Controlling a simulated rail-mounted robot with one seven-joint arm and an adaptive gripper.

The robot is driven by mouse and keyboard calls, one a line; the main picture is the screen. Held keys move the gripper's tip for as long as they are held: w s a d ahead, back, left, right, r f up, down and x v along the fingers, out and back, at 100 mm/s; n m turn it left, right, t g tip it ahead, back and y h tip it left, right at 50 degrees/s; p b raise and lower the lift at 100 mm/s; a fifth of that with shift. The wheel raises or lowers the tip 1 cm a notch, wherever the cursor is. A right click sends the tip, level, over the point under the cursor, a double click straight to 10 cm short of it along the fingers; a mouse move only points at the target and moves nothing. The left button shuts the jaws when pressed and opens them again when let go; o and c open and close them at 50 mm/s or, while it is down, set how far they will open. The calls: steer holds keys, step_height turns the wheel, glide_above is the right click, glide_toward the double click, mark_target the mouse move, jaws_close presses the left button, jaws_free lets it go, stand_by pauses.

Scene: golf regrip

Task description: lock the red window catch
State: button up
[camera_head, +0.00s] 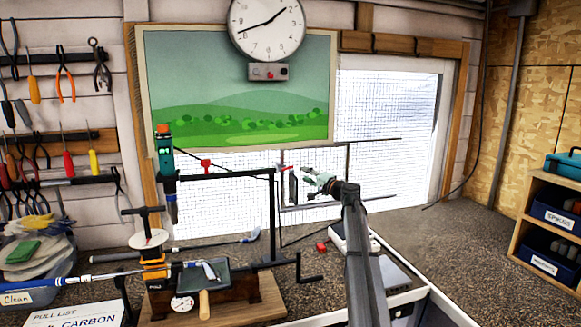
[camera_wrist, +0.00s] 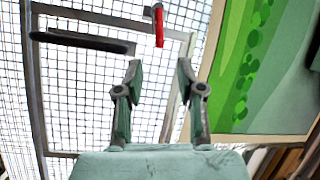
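The red window catch (camera_wrist: 159,26) shows in the wrist view as a short red lever at the top, between and beyond my fingertips. In the head view the catch (camera_head: 281,167) is a small red piece on the window frame, left of my gripper (camera_head: 309,176). My gripper is open and empty, and its two fingers (camera_wrist: 159,70) stand apart in the wrist view. A gap remains between the fingertips and the catch. A dark bar-shaped handle (camera_wrist: 80,42) lies left of the catch. In the head view the catch is too small to tell its exact angle.
A meshed window (camera_head: 385,130) lies behind. A green landscape picture (camera_head: 237,90) hangs left of it, under a clock (camera_head: 266,25). A black stand (camera_head: 272,215) with a teal tool (camera_head: 165,150) rises from the bench at left. The bench (camera_head: 460,245) is clear at right.

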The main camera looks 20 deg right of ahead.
mark_target(291, 167)
steer(key=p+x, duration=0.2)
steer(key=x, duration=0.8)
steer(key=shift+w, duration=0.1)
steer(key=shift+c, duration=0.2)
jaws_close()
